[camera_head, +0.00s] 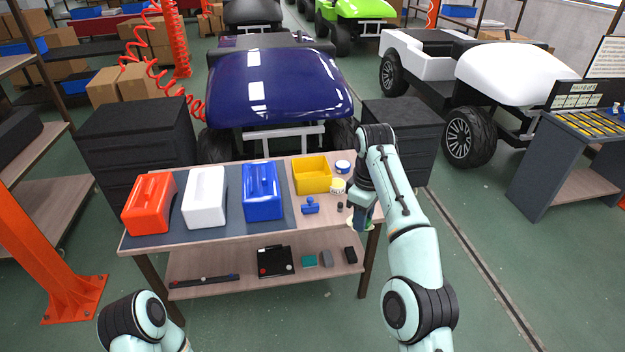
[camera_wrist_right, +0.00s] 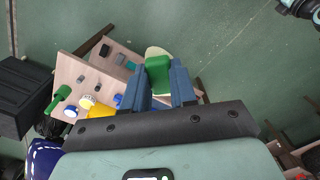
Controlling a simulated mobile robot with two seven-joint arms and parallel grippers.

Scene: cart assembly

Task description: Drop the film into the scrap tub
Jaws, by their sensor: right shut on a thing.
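My right gripper (camera_head: 362,215) is over the right end of the table, near its front edge. In the right wrist view its two blue fingers (camera_wrist_right: 161,78) are shut on a green block-like piece (camera_wrist_right: 158,72). A pale, round-edged sheet, which looks like the film (camera_wrist_right: 154,52), shows just beyond that piece; how the two join is hidden. A yellow open tub (camera_head: 312,176), which looks like the scrap tub, stands at the table's back right, left of the gripper. The gripper partly hides it in the right wrist view (camera_wrist_right: 97,109). My left gripper is out of view.
Red (camera_head: 149,204), white (camera_head: 205,197) and blue (camera_head: 262,191) boxes stand on the table's left part. A small blue tool (camera_head: 310,206), a pale yellow can (camera_head: 338,185) and a blue-rimmed round item (camera_head: 343,166) lie close to the tub. A dark blue cart hood (camera_head: 275,88) is behind.

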